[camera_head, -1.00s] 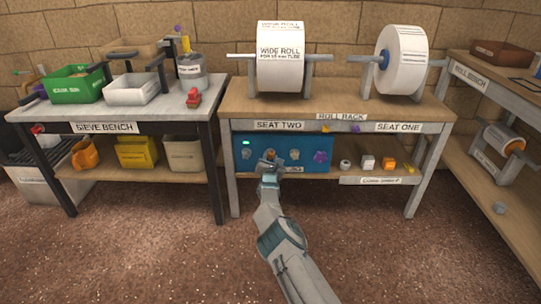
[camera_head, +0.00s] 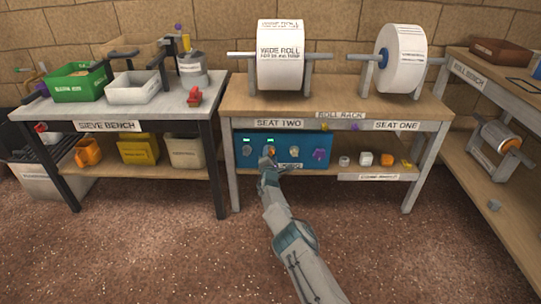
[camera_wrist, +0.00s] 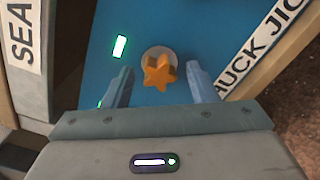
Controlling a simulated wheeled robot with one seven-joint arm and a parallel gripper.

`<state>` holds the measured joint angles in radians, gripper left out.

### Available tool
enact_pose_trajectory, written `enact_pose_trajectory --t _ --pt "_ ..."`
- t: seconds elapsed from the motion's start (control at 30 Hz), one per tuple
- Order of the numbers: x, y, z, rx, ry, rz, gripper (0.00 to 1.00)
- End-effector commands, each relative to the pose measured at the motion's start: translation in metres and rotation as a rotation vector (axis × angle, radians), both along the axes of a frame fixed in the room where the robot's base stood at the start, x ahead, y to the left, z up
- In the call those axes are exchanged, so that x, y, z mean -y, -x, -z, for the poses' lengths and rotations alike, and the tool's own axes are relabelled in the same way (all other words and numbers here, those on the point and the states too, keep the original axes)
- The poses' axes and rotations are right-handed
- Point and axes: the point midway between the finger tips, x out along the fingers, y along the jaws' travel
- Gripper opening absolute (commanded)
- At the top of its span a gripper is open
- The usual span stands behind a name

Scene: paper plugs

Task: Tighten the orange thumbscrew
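The orange thumbscrew (camera_wrist: 158,73) is star-shaped and sits on a pale round base on the blue panel (camera_wrist: 215,40). In the head view the blue panel (camera_head: 307,141) is on the rack's lower level, and the orange thumbscrew (camera_head: 270,150) shows just above my gripper. My gripper (camera_wrist: 159,80) is open, with one finger on each side of the thumbscrew and a visible gap on both sides. A lit green lamp (camera_wrist: 120,46) is beside the thumbscrew. In the head view two green lamps are lit on the panel, one above the thumbscrew (camera_head: 269,140).
Grey knobs (camera_head: 294,152) and a purple knob (camera_head: 319,154) are on the same panel. Small parts (camera_head: 366,159) stand on the shelf to the right. The rack's tabletop (camera_head: 340,98) is above the panel, with a leg (camera_head: 231,170) at the left.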

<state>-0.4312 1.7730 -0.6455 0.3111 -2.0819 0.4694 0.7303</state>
Motion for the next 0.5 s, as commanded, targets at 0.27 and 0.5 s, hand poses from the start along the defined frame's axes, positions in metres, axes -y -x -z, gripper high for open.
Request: enact_pose_trajectory --t 0.27,0.5 --pt "-0.0003 0.0000 -0.0004 0.001 0.002 -0.001 0.53" --pt "-0.0002 0.0020 -0.0029 0.000 0.003 0.000 0.53"
